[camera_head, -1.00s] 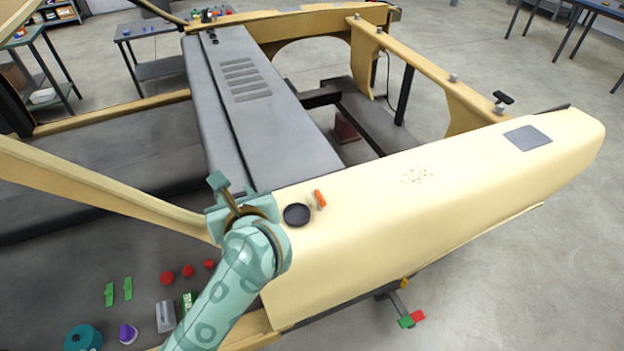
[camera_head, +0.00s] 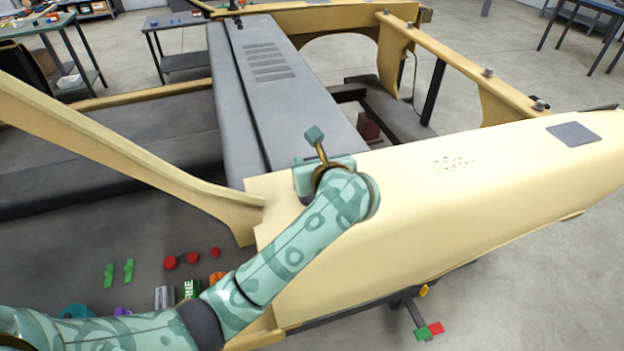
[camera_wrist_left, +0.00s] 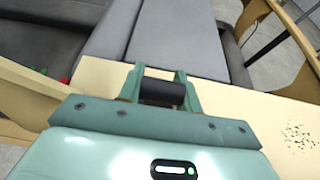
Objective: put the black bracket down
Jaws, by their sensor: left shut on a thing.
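My left gripper (camera_head: 312,176) is over the left end of the cream shell panel (camera_head: 430,205) in the head view. Its fingertips are hidden there behind my wrist. In the left wrist view the two green fingers (camera_wrist_left: 161,88) are shut on a black piece, the black bracket (camera_wrist_left: 162,94). It shows as a short dark cylinder between them; the rest of its shape is hidden. Behind it lies the panel's edge, with the grey panel beyond. I cannot tell whether the bracket touches the panel. My right gripper is not in view.
A long grey panel (camera_head: 262,95) with slots lies beyond. A cream beam (camera_head: 130,150) rises at left. Red knobs (camera_head: 192,258) and green pieces (camera_head: 119,273) lie at lower left. The cream panel is clear right of my arm, apart from a speckled patch and a grey square (camera_head: 574,134).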

